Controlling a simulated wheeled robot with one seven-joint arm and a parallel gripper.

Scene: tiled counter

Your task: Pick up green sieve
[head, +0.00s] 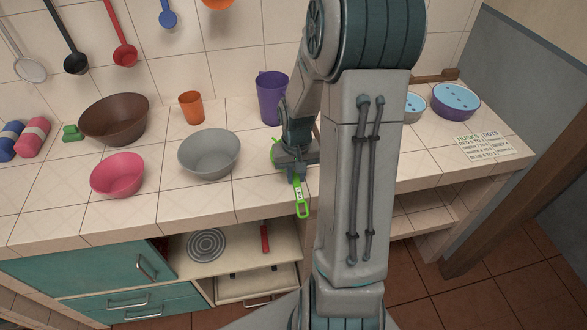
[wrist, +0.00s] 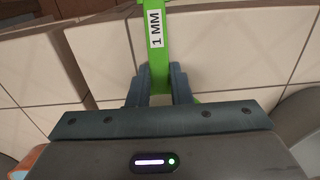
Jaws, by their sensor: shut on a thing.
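The green sieve (head: 301,204) is at the counter's front edge in the head view, its handle pointing down toward the front. Its bright green handle with a white "1 MM" label also shows in the wrist view (wrist: 148,55). My gripper (head: 296,172) is shut on the handle, with a finger on each side of it in the wrist view (wrist: 160,85). Most of the sieve's far end is hidden behind my gripper and arm. I cannot tell whether it touches the counter.
A grey bowl (head: 209,155) stands just left of my gripper, with a pink bowl (head: 118,176) farther left. A purple cup (head: 271,98) stands behind my gripper, and an orange cup (head: 191,107) is to its left. The tiled counter (head: 180,205) is clear at its front.

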